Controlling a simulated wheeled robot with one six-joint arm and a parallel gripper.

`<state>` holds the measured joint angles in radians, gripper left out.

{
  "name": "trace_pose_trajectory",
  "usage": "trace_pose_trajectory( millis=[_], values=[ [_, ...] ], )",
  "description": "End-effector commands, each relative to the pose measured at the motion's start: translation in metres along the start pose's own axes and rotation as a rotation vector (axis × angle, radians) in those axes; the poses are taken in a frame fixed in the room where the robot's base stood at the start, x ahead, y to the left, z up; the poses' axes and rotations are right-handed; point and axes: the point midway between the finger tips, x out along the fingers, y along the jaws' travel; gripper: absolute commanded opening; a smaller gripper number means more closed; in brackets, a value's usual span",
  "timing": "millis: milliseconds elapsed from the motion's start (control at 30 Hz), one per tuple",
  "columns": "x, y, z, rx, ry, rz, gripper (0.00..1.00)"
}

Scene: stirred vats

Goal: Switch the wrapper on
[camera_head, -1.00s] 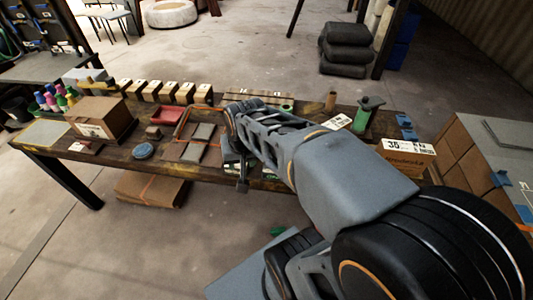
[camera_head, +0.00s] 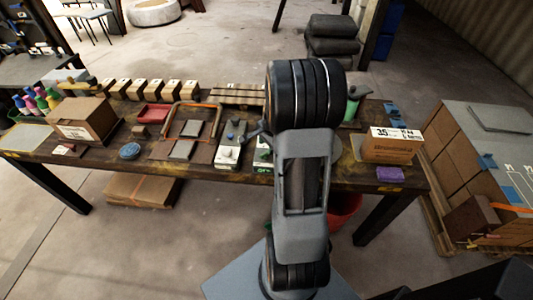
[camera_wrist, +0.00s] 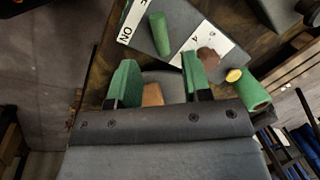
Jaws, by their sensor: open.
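In the wrist view my gripper (camera_wrist: 158,82) is open, its two green-padded fingers apart with nothing clearly held between them. Just beyond the fingertips is a grey panel (camera_wrist: 178,28) with a white label (camera_wrist: 131,22) reading ON. A green cylindrical handle (camera_wrist: 159,34) and a brown knob (camera_wrist: 208,58) stand on or over this panel. In the head view a frame with orange edging and grey pads (camera_head: 183,149), possibly the wrapper, lies on the bench beside a small grey-and-white control box (camera_head: 229,154). My arm hides most of the gripper there.
The wooden bench (camera_head: 340,177) carries a cardboard box (camera_head: 88,117) at left, a red tray (camera_head: 153,115) and a labelled carton (camera_head: 388,149) at right. A green cylinder with a yellow end (camera_wrist: 250,88) is right of my fingers.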

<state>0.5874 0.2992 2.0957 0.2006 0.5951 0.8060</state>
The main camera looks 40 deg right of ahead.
Motion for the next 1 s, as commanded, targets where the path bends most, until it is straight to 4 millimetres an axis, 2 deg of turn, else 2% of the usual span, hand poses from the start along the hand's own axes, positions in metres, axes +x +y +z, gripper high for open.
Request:
trace_pose_trajectory(
  millis=[33,200,400,833,1000],
  values=[
    [0.011,0.001,0.001,0.0,-0.003,0.004,0.45],
    [0.037,0.001,0.001,-0.001,-0.001,0.003,0.45],
    [0.055,0.0,0.0,-0.001,0.0,0.0,0.45],
    [0.061,0.0,0.0,-0.002,0.001,-0.001,0.45],
    [0.061,0.0,0.0,-0.002,0.001,-0.001,0.3]
  ],
)
